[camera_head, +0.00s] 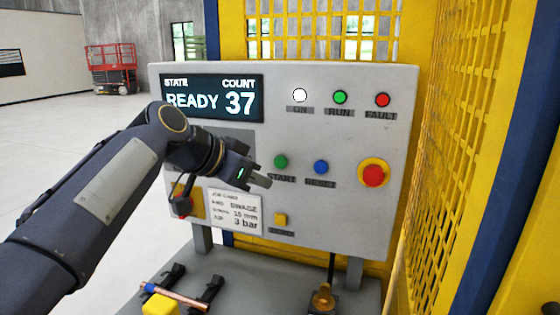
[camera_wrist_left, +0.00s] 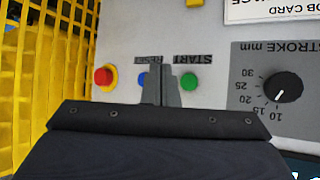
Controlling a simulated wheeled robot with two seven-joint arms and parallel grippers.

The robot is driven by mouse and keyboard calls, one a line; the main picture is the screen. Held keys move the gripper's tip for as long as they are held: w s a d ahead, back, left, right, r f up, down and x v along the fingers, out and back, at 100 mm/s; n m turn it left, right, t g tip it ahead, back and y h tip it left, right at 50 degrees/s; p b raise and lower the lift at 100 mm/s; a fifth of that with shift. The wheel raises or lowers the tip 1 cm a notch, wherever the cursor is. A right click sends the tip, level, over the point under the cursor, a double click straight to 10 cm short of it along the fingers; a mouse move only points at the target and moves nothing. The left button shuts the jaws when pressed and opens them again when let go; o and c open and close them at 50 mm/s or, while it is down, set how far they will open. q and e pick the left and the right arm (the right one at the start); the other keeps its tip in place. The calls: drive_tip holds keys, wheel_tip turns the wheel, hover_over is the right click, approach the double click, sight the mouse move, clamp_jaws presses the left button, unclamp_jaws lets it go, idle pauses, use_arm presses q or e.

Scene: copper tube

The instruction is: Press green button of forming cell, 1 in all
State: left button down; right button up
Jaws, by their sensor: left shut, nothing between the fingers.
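The green START button (camera_head: 280,161) is on the grey panel of the forming cell, left of the blue RESET button (camera_head: 320,167). My left gripper (camera_head: 264,181) is shut and empty, its tips just below and left of the green button in the head view. A gap to the panel is hard to judge. The left wrist view is upside down; there the shut fingers (camera_wrist_left: 161,75) appear between the green button (camera_wrist_left: 189,82) and the partly covered blue button (camera_wrist_left: 143,80). The display (camera_head: 213,98) reads READY and 37. My right gripper is not in view.
A red emergency button (camera_head: 373,174) on a yellow ring sits to the right. A stroke knob (camera_wrist_left: 283,87) shows in the wrist view. Yellow mesh guarding (camera_head: 470,130) stands at the right. Below, a copper tube (camera_head: 175,296) rests near black holders on a grey table.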

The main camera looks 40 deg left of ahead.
sight(281, 162)
use_arm(q)
drive_tip(key=w+a+p, duration=0.2)
drive_tip(key=w, duration=0.4)
drive_tip(key=shift+w+p, duration=0.3)
drive_tip(key=shift+p, duration=0.05)
drive_tip(key=shift+w+a, duration=0.1)
drive_tip(key=shift+w, duration=0.05)
idle(1.6)
drive_tip(key=shift+w+a, duration=0.1)
drive_tip(key=shift+w, duration=0.15)
